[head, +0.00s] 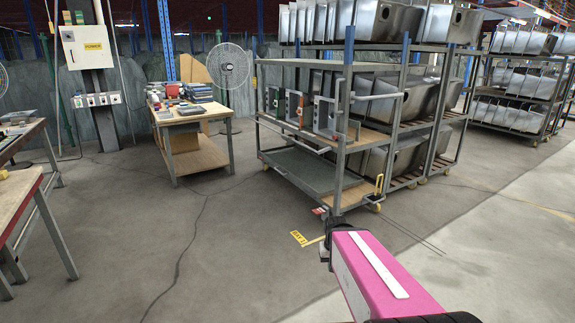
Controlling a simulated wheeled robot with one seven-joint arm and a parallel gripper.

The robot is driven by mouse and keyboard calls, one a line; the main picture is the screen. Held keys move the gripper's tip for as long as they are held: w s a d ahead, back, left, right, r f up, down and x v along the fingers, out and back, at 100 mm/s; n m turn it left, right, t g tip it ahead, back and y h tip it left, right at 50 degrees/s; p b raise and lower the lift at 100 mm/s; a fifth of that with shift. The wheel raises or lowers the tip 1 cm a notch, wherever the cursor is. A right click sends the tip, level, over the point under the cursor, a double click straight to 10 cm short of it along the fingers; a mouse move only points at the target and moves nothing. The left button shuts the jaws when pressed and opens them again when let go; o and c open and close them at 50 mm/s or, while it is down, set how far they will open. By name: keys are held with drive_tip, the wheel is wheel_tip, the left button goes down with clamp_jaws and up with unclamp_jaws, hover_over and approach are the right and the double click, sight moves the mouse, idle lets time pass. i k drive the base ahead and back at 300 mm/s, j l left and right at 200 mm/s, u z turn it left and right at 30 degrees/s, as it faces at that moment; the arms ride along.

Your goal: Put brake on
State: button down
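A grey metal wheeled cart (338,143) with shelves stands in the centre of the head view. A small red and white part (320,211) shows low at its near corner, by the floor; it may be the brake, but it is too small to be sure. A yellow caster (375,207) shows to its right. My pink arm reaches in from the lower right. Its dark end (327,252) appears in front of the cart's near corner post and hides the foot of that post. The fingers cannot be made out, and no held object shows.
Racks of steel sinks (405,105) stand behind the cart, with another rack (520,85) at far right. A wooden table (190,115) with boxes stands at back left, and workbenches (22,190) at the left edge.

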sight(317, 211)
drive_tip(key=i+j+z, duration=0.1)
drive_tip(key=i, duration=1.9)
drive_tip(key=i+j+z, duration=0.15)
drive_tip(key=i, duration=0.3)
